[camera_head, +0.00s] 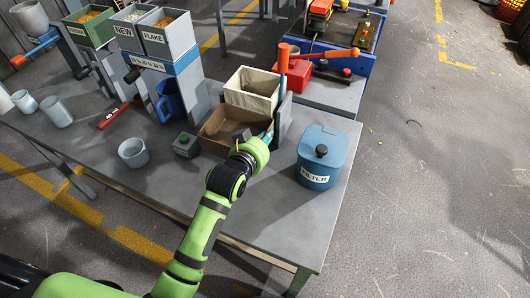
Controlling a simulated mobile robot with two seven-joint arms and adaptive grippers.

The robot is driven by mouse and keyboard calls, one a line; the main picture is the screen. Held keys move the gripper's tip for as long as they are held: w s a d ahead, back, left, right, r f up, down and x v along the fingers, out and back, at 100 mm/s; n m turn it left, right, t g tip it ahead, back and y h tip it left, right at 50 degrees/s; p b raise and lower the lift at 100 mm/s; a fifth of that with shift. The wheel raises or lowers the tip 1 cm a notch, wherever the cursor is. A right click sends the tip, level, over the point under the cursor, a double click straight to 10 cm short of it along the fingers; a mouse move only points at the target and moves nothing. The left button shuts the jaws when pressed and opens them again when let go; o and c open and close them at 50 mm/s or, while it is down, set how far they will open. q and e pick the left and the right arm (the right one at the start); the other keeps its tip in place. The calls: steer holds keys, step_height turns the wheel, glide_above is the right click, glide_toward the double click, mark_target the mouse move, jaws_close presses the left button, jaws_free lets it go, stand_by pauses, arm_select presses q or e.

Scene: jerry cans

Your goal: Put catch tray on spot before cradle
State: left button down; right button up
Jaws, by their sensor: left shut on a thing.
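A brown open tray (212,142), which looks like the catch tray, is at the middle of the grey table, with a small dark patch inside. My left gripper (267,134) is at its right side, shut on its edge; the green wrist hides part of the tray's near right corner. I cannot tell whether the tray rests on the table or is slightly raised. My right gripper is not in view.
A cream bin (251,91) stands right behind the tray. A blue FILTER pot (321,156) is to the right. A green-button box (186,145), a grey cup (132,153) and a blue jug (169,101) are to the left. The table's front strip is clear.

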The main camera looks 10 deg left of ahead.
arm_select(q)
steer(key=f, duration=0.5)
steer(key=shift+s+f, duration=0.25)
steer(key=shift+f, duration=0.15)
steer(key=shift+w+f, duration=0.2)
steer(key=shift+f, duration=0.3)
steer(key=shift+f, duration=0.15)
steer(key=c, duration=1.4)
jaws_free()
steer(key=shift+r, duration=0.2)
steer(key=v, duration=1.2)
steer(key=shift+p, duration=0.3)
